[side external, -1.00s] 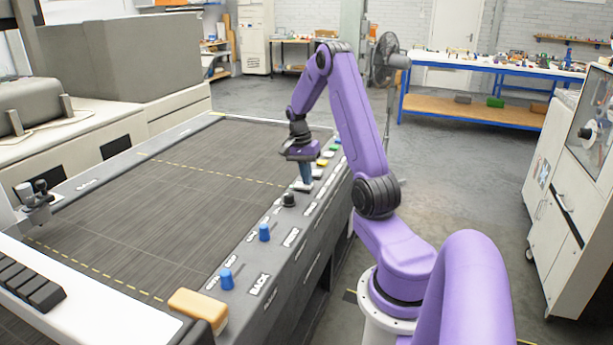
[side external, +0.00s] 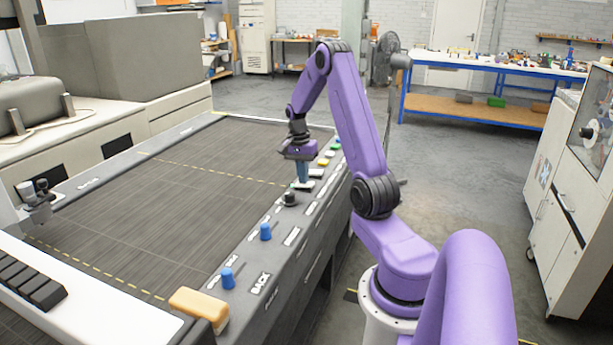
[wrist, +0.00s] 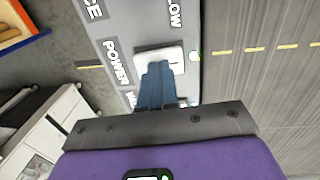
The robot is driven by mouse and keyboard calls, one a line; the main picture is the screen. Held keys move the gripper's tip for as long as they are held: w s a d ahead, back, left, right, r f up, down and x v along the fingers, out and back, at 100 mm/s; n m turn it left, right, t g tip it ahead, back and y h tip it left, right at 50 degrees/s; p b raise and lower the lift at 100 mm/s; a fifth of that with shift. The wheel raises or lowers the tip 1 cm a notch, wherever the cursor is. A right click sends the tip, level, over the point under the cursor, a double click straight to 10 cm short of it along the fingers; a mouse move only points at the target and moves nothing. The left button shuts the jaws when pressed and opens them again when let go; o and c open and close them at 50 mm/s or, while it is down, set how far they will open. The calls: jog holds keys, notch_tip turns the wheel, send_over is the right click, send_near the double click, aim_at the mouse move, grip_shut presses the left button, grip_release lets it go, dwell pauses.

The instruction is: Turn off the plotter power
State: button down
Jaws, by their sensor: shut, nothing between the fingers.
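The plotter (side external: 215,180) is a long dark flatbed with a control strip along its right edge. A white switch (wrist: 150,52) sits on the strip beside a "POWER" label (wrist: 118,62) in the wrist view. My gripper (wrist: 158,68) has its blue fingers shut together and empty, with the tips over the lower part of the switch, hiding some of it. I cannot tell whether they touch it. In the side view my gripper (side external: 302,182) points down at the strip.
A black knob (side external: 290,198) and blue knobs (side external: 265,232) stand on the strip nearer the camera. Yellow, white and green buttons (side external: 323,161) lie beyond my gripper. A tan block (side external: 198,306) is at the near corner. The plotter bed is mostly clear.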

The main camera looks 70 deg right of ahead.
dwell(0.3)
notch_tip(320, 180, up, 14)
jog(key=w, duration=0.2)
dwell(0.3)
jog(key=shift+f, duration=0.1)
jog(key=shift+s+g, duration=0.3)
jog(key=shift+s, duration=0.35)
send_near(297, 183)
jog(key=s+f, duration=0.2)
jog(key=f, duration=0.1)
jog(key=s+f, duration=0.3)
jog(key=shift+d+f, duration=0.1)
dwell(0.3)
jog(key=shift+s, duration=0.1)
